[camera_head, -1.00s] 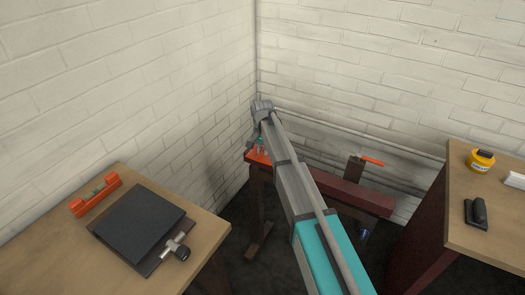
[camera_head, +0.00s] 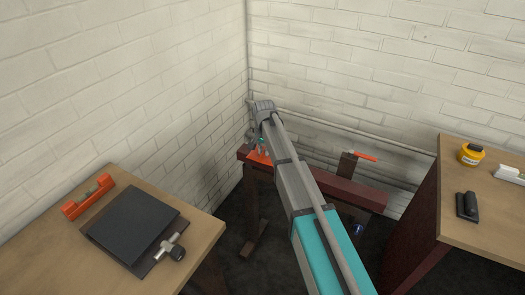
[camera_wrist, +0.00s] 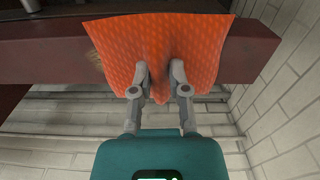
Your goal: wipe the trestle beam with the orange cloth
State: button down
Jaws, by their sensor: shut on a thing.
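The trestle beam (camera_head: 336,184) is a dark red bar on trestle legs in the corner, and it runs across the wrist view (camera_wrist: 52,56). The orange cloth (camera_wrist: 166,28) lies draped over the beam near one end, hanging down on the near side in the wrist view. A small part of the cloth (camera_head: 258,157) shows at the beam's left end in the head view. My gripper (camera_wrist: 160,72) is shut on the cloth, with a fold pinched between its fingertips. A pale worn patch (camera_wrist: 93,56) on the beam shows just beside the cloth's left edge. My arm hides the middle of the beam in the head view.
An upright post with an orange handle (camera_head: 365,157) stands at the beam. A left bench (camera_head: 60,245) holds a dark plate vise (camera_head: 132,225) and an orange level (camera_head: 89,197). A right bench (camera_head: 485,235) holds a yellow jar (camera_head: 471,155). Brick walls close in behind.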

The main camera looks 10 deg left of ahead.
jog(key=shift+d, duration=0.15)
jog(key=shift+s+d+f, duration=0.1)
jog(key=shift+s+d, duration=0.25)
jog(key=shift+d, duration=0.3)
jog(key=shift+s+d+f, duration=0.1)
jog(key=shift+s+d, duration=0.2)
jog(key=shift+d, duration=0.6)
jog(key=shift+s+d, duration=0.1)
jog(key=shift+s, duration=0.05)
jog(key=shift+s+d+r, duration=0.1)
jog(key=shift+s+d, duration=0.2)
jog(key=shift+d, duration=0.45)
jog(key=shift+s+d+r, duration=0.1)
jog(key=shift+s+d, duration=0.15)
jog(key=shift+d, duration=0.5)
jog(key=shift+s+f, duration=0.1)
jog(key=shift+f, duration=0.05)
jog(key=shift+a, duration=0.1)
jog(key=shift+w+a, duration=0.4)
jog(key=shift+a, duration=0.4)
jog(key=shift+w+a, duration=0.35)
jog(key=shift+a, duration=0.45)
